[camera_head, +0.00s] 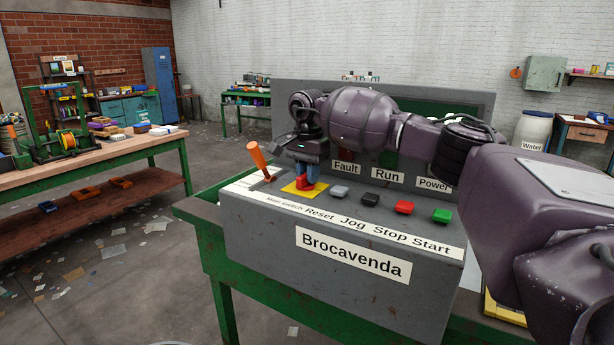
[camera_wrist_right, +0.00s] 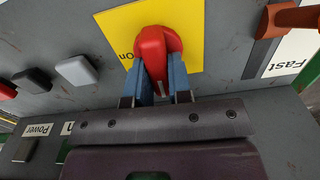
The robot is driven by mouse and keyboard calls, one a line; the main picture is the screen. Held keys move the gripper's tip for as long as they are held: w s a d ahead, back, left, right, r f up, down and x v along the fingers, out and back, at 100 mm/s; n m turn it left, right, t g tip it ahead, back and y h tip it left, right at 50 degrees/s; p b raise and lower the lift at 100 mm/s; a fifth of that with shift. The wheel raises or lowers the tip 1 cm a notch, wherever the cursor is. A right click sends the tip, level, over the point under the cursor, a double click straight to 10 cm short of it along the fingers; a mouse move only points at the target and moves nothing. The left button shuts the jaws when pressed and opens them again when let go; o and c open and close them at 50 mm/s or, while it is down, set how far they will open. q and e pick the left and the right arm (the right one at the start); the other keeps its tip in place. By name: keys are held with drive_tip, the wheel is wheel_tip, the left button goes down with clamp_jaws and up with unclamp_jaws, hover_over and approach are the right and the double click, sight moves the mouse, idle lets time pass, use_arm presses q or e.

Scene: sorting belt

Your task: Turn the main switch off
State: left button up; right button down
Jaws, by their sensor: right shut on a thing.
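The main switch is a red rotary knob (camera_head: 304,183) on a yellow plate (camera_head: 289,189) at the left of the grey control panel. In the right wrist view, the knob (camera_wrist_right: 157,42) sits on the yellow plate (camera_wrist_right: 115,22), with the word "On" printed beside it. My right gripper (camera_head: 311,174) reaches down over the knob, its two blue fingers shut on the knob's grip, one on each side. A small pale mark shows on the knob between the fingers. My left gripper is not in view.
An orange lever (camera_head: 258,157) stands left of the knob. To its right are a grey button (camera_head: 338,192), a black button (camera_head: 370,199), a red button (camera_head: 404,207) and a green button (camera_head: 441,215). A wooden workbench (camera_head: 90,158) stands at the left, with free floor between.

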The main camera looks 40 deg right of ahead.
drive_tip(key=shift+n, duration=0.3)
idle(0.4)
drive_tip(key=c, duration=1)
unclamp_jaws()
drive_tip(key=shift+c, duration=0.2)
drive_tip(key=shift+r, duration=0.1)
wheel_tip(320, 180, up, 11)
drive_tip(key=shift+f, duration=0.2)
